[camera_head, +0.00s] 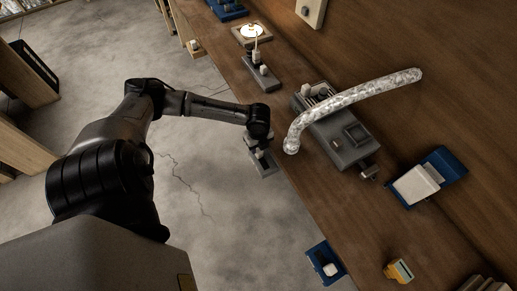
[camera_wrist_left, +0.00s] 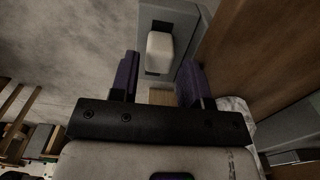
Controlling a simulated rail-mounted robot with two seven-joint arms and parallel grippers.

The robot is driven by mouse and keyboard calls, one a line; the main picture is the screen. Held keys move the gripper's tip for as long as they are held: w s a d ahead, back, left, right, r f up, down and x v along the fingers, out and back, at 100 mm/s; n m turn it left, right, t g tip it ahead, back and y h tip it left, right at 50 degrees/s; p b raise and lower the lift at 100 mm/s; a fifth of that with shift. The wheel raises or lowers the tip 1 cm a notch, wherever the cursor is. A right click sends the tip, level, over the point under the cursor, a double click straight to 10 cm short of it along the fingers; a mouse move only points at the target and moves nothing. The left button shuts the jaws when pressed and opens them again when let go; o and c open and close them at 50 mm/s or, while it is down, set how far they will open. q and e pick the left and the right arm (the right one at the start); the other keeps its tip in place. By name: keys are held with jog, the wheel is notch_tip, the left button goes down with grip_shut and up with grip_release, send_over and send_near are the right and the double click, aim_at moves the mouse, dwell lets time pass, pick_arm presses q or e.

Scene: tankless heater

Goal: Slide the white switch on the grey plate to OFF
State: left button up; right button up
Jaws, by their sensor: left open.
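The grey plate (camera_head: 266,169) is at the front edge of the wooden bench, just under my left gripper (camera_head: 257,146). Its white switch (camera_head: 259,154) is small and partly covered by the gripper in the head view. In the left wrist view the white switch (camera_wrist_left: 159,52) is a rounded block in a dark slot of the grey plate (camera_wrist_left: 168,15). My left gripper (camera_wrist_left: 158,78) is open there, with its two dark fingers on either side of the line to the switch. Whether a finger touches the switch cannot be told. My right gripper is not in view.
A grey heater box (camera_head: 342,130) with a silver flexible duct (camera_head: 350,97) lies right of the gripper. Another grey block with a white part (camera_head: 262,75) is farther up the bench. A blue plate with a white switch (camera_head: 325,262) is nearer, at the edge.

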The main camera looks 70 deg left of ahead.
aim_at(258, 149)
pick_arm(q)
notch_tip(258, 149, up, 10)
jog(key=p, duration=0.1)
jog(key=shift+f, duration=0.25)
dwell(0.7)
